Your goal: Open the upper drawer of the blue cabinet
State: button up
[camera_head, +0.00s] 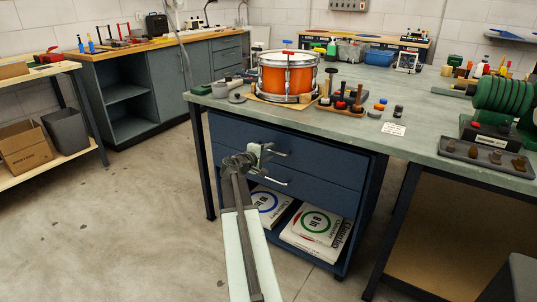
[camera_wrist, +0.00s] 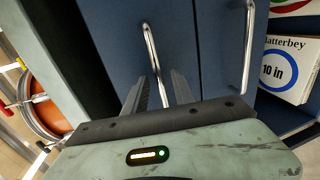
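The blue cabinet (camera_head: 330,168) stands under the bench. Its upper drawer (camera_head: 320,165) looks closed, flush with the front. The upper drawer's silver bar handle (camera_head: 276,153) is partly hidden by my gripper (camera_head: 258,154), which is right at it. In the wrist view, this handle (camera_wrist: 152,55) lies in line with the gap between the two fingers of my gripper (camera_wrist: 158,88). The fingers are apart, one on each side of it, with visible gaps. I cannot tell how deep the handle sits between them. The lower drawer's handle (camera_wrist: 248,50) is to the right there.
An open shelf below holds boxes with drum-head labels (camera_head: 313,228). The bench top (camera_head: 345,127) above carries an orange drum (camera_head: 287,76) and a wooden tool tray (camera_head: 343,108). A dark table leg (camera_head: 393,230) stands right of the cabinet.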

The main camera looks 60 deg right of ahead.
grip_shut()
dwell(1.3)
